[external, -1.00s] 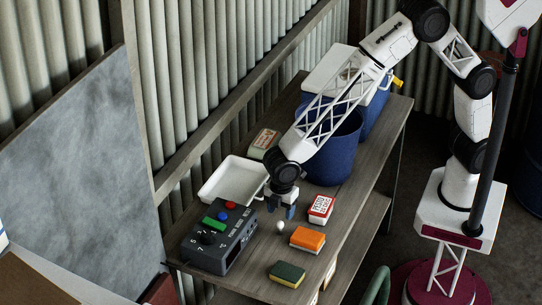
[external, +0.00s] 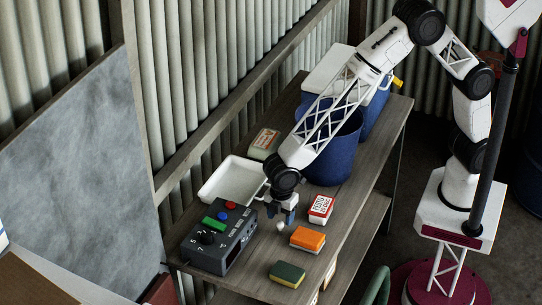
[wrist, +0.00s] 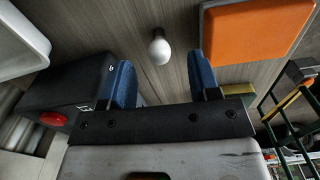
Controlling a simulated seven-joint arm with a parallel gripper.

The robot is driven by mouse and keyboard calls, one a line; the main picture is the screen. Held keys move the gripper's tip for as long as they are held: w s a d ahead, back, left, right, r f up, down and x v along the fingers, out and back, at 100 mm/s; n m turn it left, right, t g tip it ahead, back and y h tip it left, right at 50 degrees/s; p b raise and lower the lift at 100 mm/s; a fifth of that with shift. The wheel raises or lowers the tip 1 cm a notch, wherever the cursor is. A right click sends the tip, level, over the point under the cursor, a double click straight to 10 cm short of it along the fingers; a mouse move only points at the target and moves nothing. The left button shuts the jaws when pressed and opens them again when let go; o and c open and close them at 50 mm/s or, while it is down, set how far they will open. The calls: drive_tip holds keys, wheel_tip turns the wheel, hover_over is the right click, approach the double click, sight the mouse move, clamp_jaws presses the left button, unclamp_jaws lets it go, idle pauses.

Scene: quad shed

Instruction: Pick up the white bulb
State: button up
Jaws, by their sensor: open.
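The white bulb (wrist: 160,48) lies on the wooden table in the wrist view, ahead of and between the two blue fingers of my gripper (wrist: 160,82). The fingers are apart with nothing between them. In the external view the bulb (external: 281,228) shows as a small white spot just below my gripper (external: 282,217), partly hidden by it. I cannot tell the exact height of the fingers over the bulb.
A grey control box (external: 222,243) with coloured buttons stands left of my gripper. An orange sponge block (external: 307,239) and a red-and-white box (external: 320,209) lie to the right. A green sponge (external: 287,274) lies nearer the front. A white tray (external: 233,180) and blue bin (external: 335,150) stand behind.

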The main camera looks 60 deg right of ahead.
sight(280, 227)
drive_tip(key=shift+f, duration=2.6)
drive_tip(key=c, duration=0.8)
